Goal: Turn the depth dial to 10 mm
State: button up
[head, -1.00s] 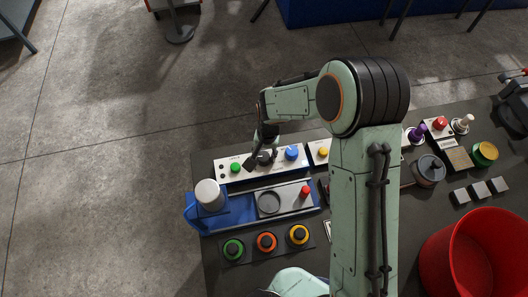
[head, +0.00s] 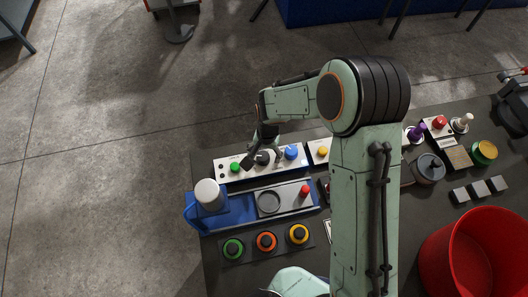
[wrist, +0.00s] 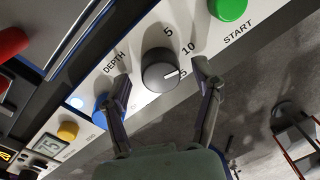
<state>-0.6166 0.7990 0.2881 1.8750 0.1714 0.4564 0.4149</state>
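The depth dial (wrist: 160,70) is a round dark knob on a white panel in the wrist view. Its white pointer line faces right in the picture, close to the partly covered lowest number, which looks like 15 and lies past the 10 mark (wrist: 188,48). The printed 5 is above the knob. My gripper (wrist: 161,72) is open, one finger on each side of the dial. I see gaps at both sides, and cannot tell how far the tips are above the panel. In the head view the dial (head: 262,157) shows dark beside my fingers.
The green START button (wrist: 230,8) is close to my right finger. A blue button (wrist: 108,108) lies by my left finger. The blue press base (head: 230,213) stands in front of the panel, with a grey cylinder (head: 209,195). A red bin (head: 475,255) is far right.

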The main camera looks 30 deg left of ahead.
aim_at(267, 155)
notch_tip(267, 155, up, 12)
jog(key=shift+d, duration=0.3)
jog(key=shift+w, duration=0.15)
dwell(0.4)
jog(key=w+d+r+m+t, duration=0.35)
jog(key=w+d+r, duration=0.25)
jog(key=d+r, duration=0.6)
jog(key=s+d+r+m, duration=0.2)
jog(key=s+d, duration=0.3)
jog(key=d, duration=0.6)
jog(key=s+d+f+n+g, duration=0.1)
jog(key=s+f, duration=0.1)
jog(key=s, duration=0.5)
jog(key=s+d+f+n+g, duration=0.2)
jog(key=s, duration=0.5)
jog(key=shift+d+f, duration=0.2)
